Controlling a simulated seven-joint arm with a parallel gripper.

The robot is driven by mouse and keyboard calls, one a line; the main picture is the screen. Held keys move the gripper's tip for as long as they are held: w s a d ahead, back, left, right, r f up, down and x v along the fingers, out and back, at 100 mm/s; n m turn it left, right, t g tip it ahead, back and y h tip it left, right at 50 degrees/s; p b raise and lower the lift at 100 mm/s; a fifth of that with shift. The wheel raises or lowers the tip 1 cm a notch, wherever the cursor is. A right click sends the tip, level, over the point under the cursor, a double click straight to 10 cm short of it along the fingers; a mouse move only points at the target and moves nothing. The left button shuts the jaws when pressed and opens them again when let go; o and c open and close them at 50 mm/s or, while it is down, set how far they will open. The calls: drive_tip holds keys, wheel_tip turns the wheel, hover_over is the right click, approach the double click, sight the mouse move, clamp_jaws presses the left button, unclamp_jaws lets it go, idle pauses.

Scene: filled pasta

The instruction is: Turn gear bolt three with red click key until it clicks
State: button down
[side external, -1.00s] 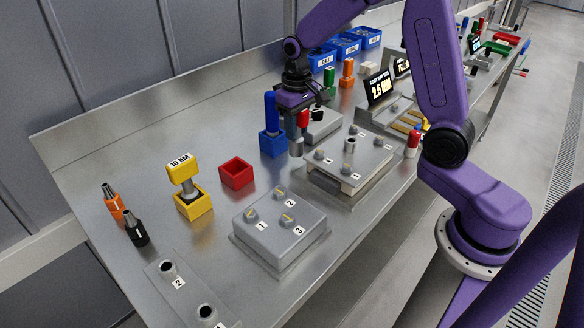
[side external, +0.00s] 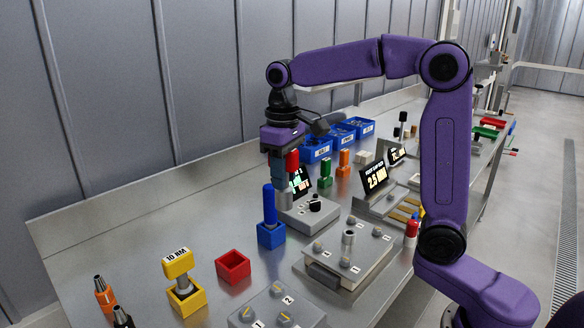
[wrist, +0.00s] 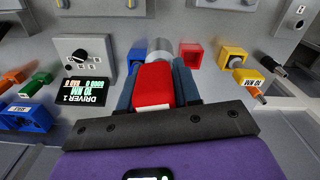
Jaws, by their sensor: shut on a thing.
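My gripper (side external: 284,174) is shut on the red click key (side external: 292,160), held up above the bench near the blue holder. In the wrist view the red key body (wrist: 153,85) sits between the fingers, and its grey round end (wrist: 160,48) points away from me. The grey block (side external: 262,304) with yellow-marked bolts and labels 1 and 2 is at the bottom edge of the side view. A bolt (side external: 285,316) shows at its front right; its label is cut off. The key is well apart from this block.
An empty red holder (side external: 233,266), a yellow holder (side external: 187,301) with a 10 NM tool, and a blue holder (side external: 271,236) with a blue tool stand nearby. A plate with posts (side external: 325,258) is to the right. A lit display (wrist: 86,92) reads DRIVER, 10 NM.

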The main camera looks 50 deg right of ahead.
drive_tip(key=s+a+n, duration=0.5)
drive_tip(key=s+a, duration=0.2)
drive_tip(key=a, duration=0.2)
drive_tip(key=n, duration=0.4)
hover_over(286, 316)
wheel_tip(286, 316, down, 4)
drive_tip(key=shift+f, duration=0.55)
drive_tip(key=shift+f, duration=2.75)
drive_tip(key=shift+f, duration=0.85)
